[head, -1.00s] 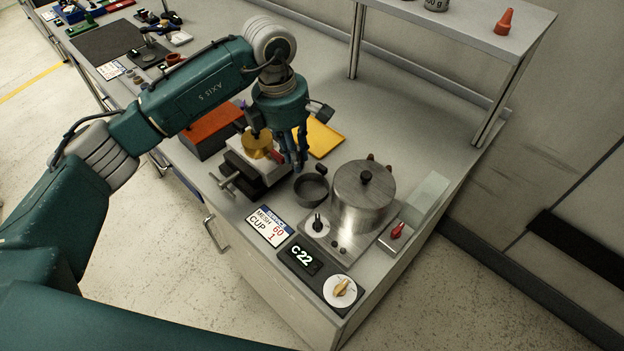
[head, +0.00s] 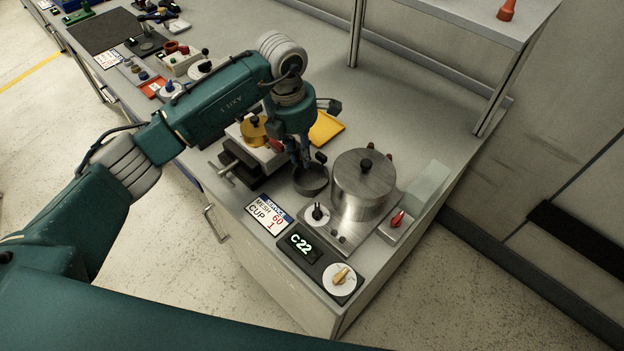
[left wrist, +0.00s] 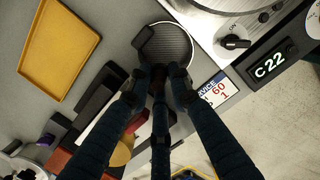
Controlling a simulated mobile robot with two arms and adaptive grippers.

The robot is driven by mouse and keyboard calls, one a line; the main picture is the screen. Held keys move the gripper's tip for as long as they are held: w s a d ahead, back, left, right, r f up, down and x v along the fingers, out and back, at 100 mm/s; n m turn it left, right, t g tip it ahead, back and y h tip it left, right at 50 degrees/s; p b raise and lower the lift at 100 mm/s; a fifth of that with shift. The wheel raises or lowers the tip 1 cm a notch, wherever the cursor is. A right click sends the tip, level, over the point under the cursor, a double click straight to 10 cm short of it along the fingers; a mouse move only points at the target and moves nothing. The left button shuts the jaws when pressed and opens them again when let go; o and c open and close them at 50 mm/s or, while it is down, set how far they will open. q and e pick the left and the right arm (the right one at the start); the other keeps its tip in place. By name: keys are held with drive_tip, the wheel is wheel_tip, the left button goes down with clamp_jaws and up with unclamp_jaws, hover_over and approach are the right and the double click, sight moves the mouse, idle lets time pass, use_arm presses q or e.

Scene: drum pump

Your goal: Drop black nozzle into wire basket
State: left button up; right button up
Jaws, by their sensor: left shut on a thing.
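The wire basket (head: 318,181) is a small round dark cup with a mesh floor and a black handle tab. It stands on the bench left of the steel pot, and it also shows in the left wrist view (left wrist: 180,40). My left gripper (head: 303,163) points down over the basket's near-left rim. In the left wrist view its three fingers (left wrist: 159,84) close together on a small dark piece at the basket's edge. This looks like the black nozzle (left wrist: 157,76), mostly hidden by the fingers. My right gripper is not in view.
A steel pot (head: 363,187) with a lid stands close right of the basket. A vise (head: 240,165) with a brass piece is at left, a yellow tray (head: 326,128) behind. A C22 control box (head: 302,247) and a label card (head: 267,215) are in front.

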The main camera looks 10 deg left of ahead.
use_arm(q)
drive_tip(key=shift+f, duration=0.15)
drive_tip(key=o, duration=0.8)
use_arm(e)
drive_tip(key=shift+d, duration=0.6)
use_arm(q)
wheel_tip(320, 180, up, 12)
drive_tip(key=a, duration=0.1)
drive_tip(key=shift+s, duration=0.45)
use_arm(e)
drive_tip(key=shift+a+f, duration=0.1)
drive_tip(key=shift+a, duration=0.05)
use_arm(q)
drive_tip(key=shift+a+f, duration=0.1)
